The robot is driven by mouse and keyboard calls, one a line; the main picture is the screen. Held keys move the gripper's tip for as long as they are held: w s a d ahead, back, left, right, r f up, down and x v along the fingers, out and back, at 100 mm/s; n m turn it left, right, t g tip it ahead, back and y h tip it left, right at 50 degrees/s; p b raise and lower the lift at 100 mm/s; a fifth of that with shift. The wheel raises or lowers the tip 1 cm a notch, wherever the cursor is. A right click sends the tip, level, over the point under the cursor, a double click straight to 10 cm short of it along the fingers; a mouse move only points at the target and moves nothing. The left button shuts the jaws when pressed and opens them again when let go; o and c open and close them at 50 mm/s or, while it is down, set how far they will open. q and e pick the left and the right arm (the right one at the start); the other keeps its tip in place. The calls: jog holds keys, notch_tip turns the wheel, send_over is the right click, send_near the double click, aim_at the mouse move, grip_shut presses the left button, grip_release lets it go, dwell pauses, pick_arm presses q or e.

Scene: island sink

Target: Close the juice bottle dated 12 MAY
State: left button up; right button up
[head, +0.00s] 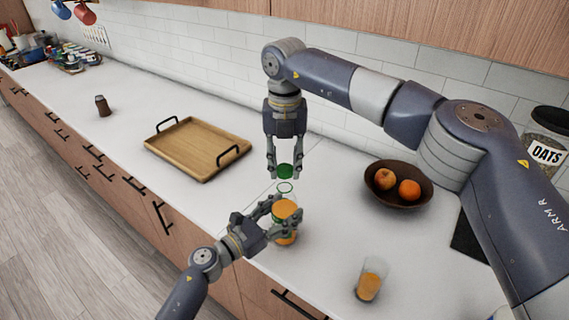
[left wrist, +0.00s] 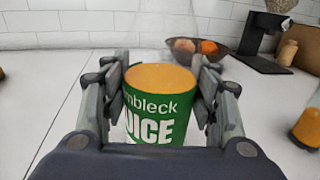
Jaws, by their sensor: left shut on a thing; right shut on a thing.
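The juice bottle (head: 285,208) stands on the white counter, holding orange juice, with a thin ring that looks like its open mouth above. My left gripper (head: 284,217) is shut around its body. In the left wrist view the bottle (left wrist: 158,115) sits upright between the fingers, its green label partly reading "JUICE"; no date is legible. My right gripper (head: 285,168) points down from above and is shut on a green cap (head: 285,172). The cap is a little above the ring, apart from it.
A glass of orange juice (head: 371,280) stands at the front right. A dark bowl (head: 420,202) with fruit is at the right, near an oats jar (head: 545,135). A wooden tray (head: 190,150) lies at the left, with a small brown container (head: 102,106) beyond it.

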jog(key=shift+f, duration=0.35)
jog(key=shift+f, duration=0.9)
jog(key=shift+f, duration=0.55)
jog(key=m, duration=1.1)
jog(key=shift+m, duration=0.3)
jog(key=m, duration=1.1)
jog(key=shift+a, duration=0.1)
